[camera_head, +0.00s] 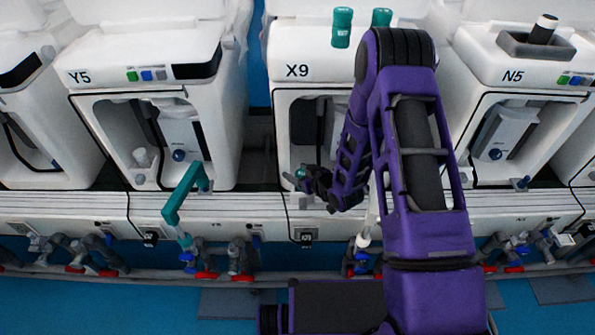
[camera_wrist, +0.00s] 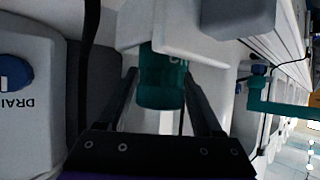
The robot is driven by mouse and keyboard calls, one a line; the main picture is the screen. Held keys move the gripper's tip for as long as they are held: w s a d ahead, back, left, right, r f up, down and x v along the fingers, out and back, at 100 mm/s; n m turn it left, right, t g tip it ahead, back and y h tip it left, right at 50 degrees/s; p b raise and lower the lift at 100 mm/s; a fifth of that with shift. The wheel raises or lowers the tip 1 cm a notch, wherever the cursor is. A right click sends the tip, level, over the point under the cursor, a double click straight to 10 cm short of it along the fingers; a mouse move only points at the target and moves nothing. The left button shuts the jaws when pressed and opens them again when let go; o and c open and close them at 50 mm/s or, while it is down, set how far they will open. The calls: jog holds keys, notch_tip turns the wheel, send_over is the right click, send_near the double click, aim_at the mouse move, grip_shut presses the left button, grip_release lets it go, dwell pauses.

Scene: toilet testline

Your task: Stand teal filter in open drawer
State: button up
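The teal filter (camera_wrist: 162,82), a short cylinder with partly visible lettering, is between the two fingers of my gripper (camera_wrist: 161,75) in the wrist view. The fingertips appear to touch its sides. Its far end is hidden by a white edged part (camera_wrist: 205,55), which may be the open drawer; I cannot tell whether the filter rests in it. In the head view my gripper (camera_head: 304,180) is at the lower front of the X9 bay, with a small bit of teal at its tip. The drawer is not clearly visible there, partly behind my arm.
Two teal cylinders, left (camera_head: 342,28) and right (camera_head: 381,17), stand on top of the X9 unit (camera_head: 300,90). Units Y5 (camera_head: 150,72) and N5 (camera_head: 510,75) flank it. A teal angled handle (camera_head: 183,195) rises left of my gripper. Valves and pipes run along the front.

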jog(key=shift+o, duration=0.8)
jog(key=shift+r, duration=0.15)
jog(key=p+v, duration=0.1)
jog(key=v, duration=1.1)
